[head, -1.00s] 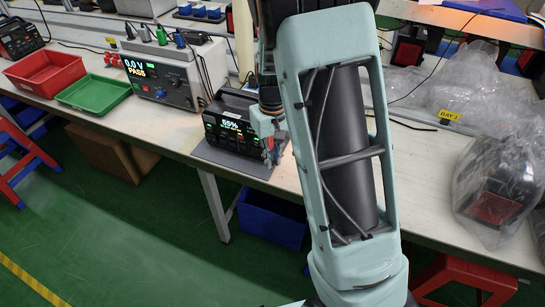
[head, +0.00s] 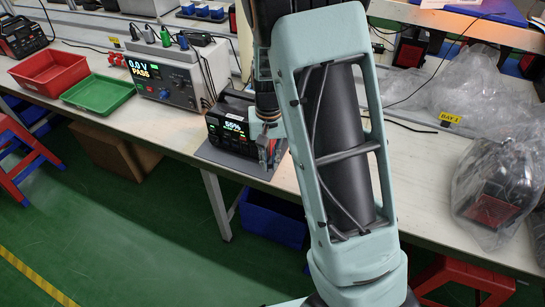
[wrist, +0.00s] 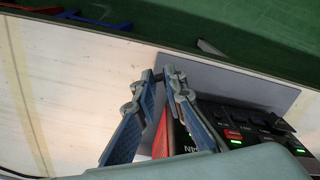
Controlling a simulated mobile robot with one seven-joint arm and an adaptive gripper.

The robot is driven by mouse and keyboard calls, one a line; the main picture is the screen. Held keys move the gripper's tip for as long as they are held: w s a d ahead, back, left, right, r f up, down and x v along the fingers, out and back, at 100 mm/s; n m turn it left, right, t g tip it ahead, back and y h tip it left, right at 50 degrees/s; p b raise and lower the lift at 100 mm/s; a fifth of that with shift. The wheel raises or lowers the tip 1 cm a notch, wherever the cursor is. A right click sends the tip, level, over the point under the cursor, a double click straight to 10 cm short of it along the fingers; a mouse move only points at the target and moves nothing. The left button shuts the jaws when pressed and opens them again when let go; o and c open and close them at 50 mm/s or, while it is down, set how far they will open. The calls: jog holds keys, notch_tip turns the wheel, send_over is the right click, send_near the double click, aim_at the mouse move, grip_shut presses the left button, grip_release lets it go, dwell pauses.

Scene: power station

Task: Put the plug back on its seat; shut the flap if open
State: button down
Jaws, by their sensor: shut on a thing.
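The power station (head: 228,122) is a dark box with a lit green 55% display, standing on a grey mat (head: 238,160) on the bench. My gripper (head: 267,163) is low at its right end. In the wrist view, my gripper's blue-padded fingers (wrist: 162,74) are close together beside the station's red end panel. A small dark piece, apparently the plug (wrist: 179,84), shows at the fingertips and is mostly hidden. The station's front (wrist: 245,125) has green lights and a dark, raised, flap-like part (wrist: 276,121). I cannot tell whether the plug touches its seat.
A grey tester (head: 178,75) reading PASS, a green tray (head: 98,93) and a red tray (head: 50,70) stand to the left. A bagged unit (head: 497,190) is at the right. The bench edge is close in front of the mat.

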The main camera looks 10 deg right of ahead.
jog(key=m, duration=0.1)
jog(key=a+m+p, duration=0.1)
jog(key=m, duration=0.1)
jog(key=m+p, duration=0.1)
jog(key=shift+w+a+r+m, duration=0.15)
jog(key=shift+a+r+m, duration=0.05)
jog(key=shift+a+m, duration=0.1)
jog(key=m+p, duration=0.1)
jog(key=m, duration=0.1)
jog(key=a+m+p, duration=0.1)
jog(key=w+m+p, duration=0.1)
jog(key=m, duration=0.1)
jog(key=shift+a+m, duration=0.3)
jog(key=shift+a, duration=0.1)
jog(key=m+p, duration=0.1)
jog(key=w+m+p, duration=0.1)
jog(key=m, duration=0.1)
jog(key=shift+w+a+m, duration=0.15)
jog(key=shift+a+m, duration=0.15)
jog(key=shift+a, duration=0.05)
jog(key=shift+w+a+f+m+p, duration=0.1)
jog(key=shift+w+m+p, duration=0.3)
jog(key=shift+m, duration=0.55)
jog(key=shift+w+a+f+m+p, duration=0.1)
jog(key=shift+w+m+p, duration=0.25)
jog(key=shift+m, duration=0.6)
jog(key=shift+s, duration=0.15)
jog(key=c, duration=2)
grip_release()
jog(key=shift+c, duration=0.2)
